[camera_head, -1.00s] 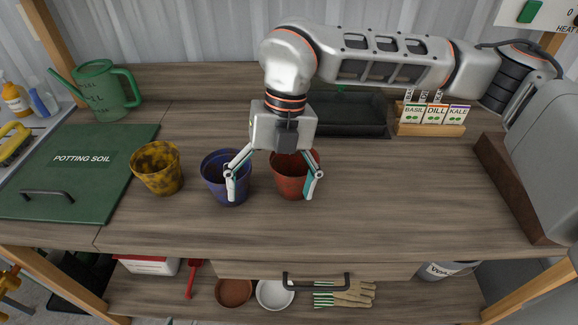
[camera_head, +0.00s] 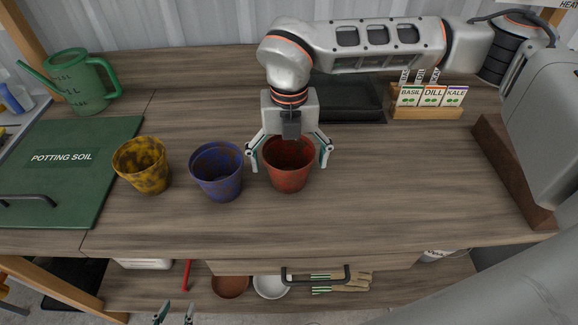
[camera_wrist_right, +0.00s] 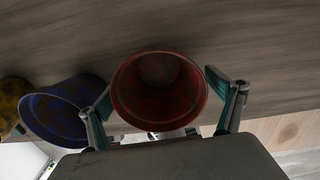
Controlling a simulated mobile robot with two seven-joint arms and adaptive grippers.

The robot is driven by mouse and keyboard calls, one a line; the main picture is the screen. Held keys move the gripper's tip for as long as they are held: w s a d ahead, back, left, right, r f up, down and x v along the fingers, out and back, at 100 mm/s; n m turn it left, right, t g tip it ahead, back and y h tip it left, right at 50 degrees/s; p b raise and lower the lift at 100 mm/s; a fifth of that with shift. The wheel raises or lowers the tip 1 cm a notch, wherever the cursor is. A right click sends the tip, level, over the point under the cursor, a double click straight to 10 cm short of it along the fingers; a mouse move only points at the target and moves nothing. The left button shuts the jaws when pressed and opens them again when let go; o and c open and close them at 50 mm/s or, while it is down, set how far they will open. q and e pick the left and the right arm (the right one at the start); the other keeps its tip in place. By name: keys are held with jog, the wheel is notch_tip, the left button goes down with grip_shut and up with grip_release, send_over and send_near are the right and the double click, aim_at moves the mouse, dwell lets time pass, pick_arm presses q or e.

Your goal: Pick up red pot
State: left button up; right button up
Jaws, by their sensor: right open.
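The red pot (camera_head: 288,176) stands upright on the wooden workbench, right of the blue pot. My right gripper (camera_head: 288,160) is open above it, with one finger on each side of its rim. In the right wrist view the red pot (camera_wrist_right: 158,92) sits between the open fingers (camera_wrist_right: 163,112), with its mouth facing the camera. A gap shows at the right finger; contact on the left is hard to tell. Two fingertips of my left gripper (camera_head: 174,314) show at the bottom edge of the head view, apart and empty.
A blue pot (camera_head: 217,174) stands close left of the red pot, and a yellow pot (camera_head: 142,166) beyond it. A black tray (camera_head: 347,102) and seed packets (camera_head: 430,95) are behind. A green potting soil lid (camera_head: 70,165) lies left. The bench front is clear.

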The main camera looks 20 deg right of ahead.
jog(key=shift+f, duration=0.35)
jog(key=c, duration=1)
jog(key=shift+o, duration=0.2)
jog(key=shift+r, duration=0.15)
